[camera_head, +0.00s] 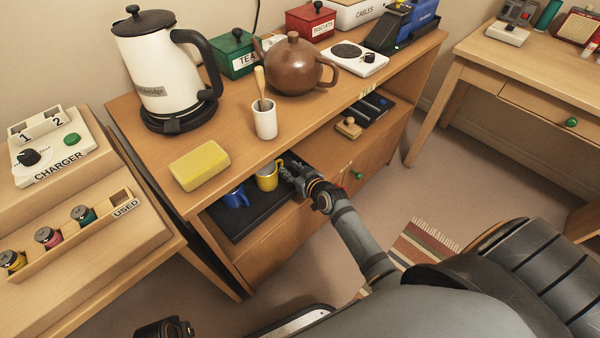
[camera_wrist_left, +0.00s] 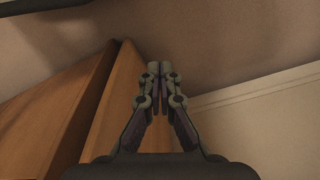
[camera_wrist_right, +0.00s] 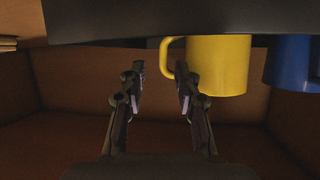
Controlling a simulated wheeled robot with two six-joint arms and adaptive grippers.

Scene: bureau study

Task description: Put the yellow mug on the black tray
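The yellow mug (camera_head: 267,178) stands upright on the black tray (camera_head: 238,220), on the shelf under the desk top. It also shows upside down in the right wrist view (camera_wrist_right: 220,66), its base against the tray (camera_wrist_right: 100,22). My right gripper (camera_head: 288,172) is at the mug's right side. In the right wrist view its fingers (camera_wrist_right: 160,70) are apart, with the mug's handle showing between and beyond the tips. I cannot tell whether they touch it. My left gripper (camera_wrist_left: 159,70) has its fingertips together with nothing between them, away from the mugs.
A blue mug (camera_head: 235,197) stands on the tray left of the yellow one. A wooden stamp (camera_head: 348,128) sits right of my gripper.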

